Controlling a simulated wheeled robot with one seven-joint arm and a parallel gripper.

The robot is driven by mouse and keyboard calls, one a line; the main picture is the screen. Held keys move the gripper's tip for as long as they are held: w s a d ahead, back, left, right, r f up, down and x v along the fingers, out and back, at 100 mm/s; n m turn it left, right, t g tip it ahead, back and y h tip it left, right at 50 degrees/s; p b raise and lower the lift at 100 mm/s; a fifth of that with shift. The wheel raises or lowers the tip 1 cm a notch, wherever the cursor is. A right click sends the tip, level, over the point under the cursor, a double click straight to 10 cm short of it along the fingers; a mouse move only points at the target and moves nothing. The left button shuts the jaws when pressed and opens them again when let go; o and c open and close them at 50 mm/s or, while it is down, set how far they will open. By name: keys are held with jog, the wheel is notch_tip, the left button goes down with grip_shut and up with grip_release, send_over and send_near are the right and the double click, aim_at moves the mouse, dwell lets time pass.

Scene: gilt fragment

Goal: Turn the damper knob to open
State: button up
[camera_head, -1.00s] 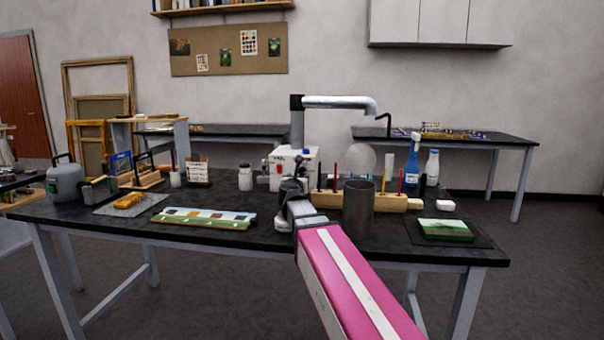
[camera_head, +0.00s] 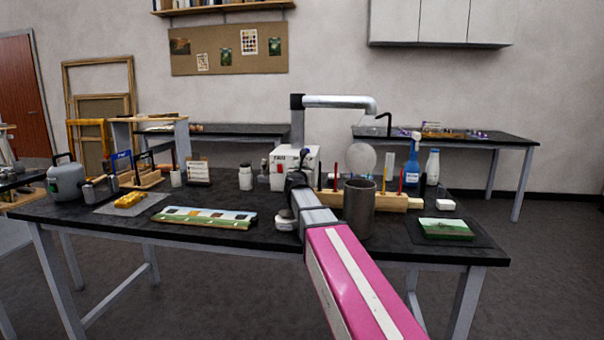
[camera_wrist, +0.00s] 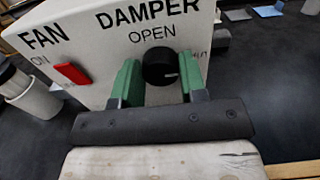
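The damper knob (camera_wrist: 160,67) is a round black dial with a white pointer mark, on the front of a white control box (camera_wrist: 100,60). In the wrist view its mark points to the right and slightly down, while the word OPEN is printed above it. My gripper (camera_wrist: 157,82) has its two green fingers spread on either side of the knob. Gaps show between the fingers and the knob, and I cannot tell whether the tips reach past its face. In the head view the white box (camera_head: 295,160) stands on the dark bench, and my arm hides the knob.
A red fan switch (camera_wrist: 72,73) sits left of the knob. In the head view a grey metal cylinder (camera_head: 359,210) stands close right of my arm, before a wooden block (camera_head: 395,202) holding coloured rods. A painted strip (camera_head: 205,217) lies on the bench to the left.

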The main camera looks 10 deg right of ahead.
jog(key=shift+c, duration=1.1)
jog(key=shift+a+f+n, duration=0.1)
jog(key=shift+n, duration=4.4)
jog(key=shift+a+f+n, duration=0.1)
jog(key=shift+n, duration=4.4)
jog(key=o, duration=0.9)
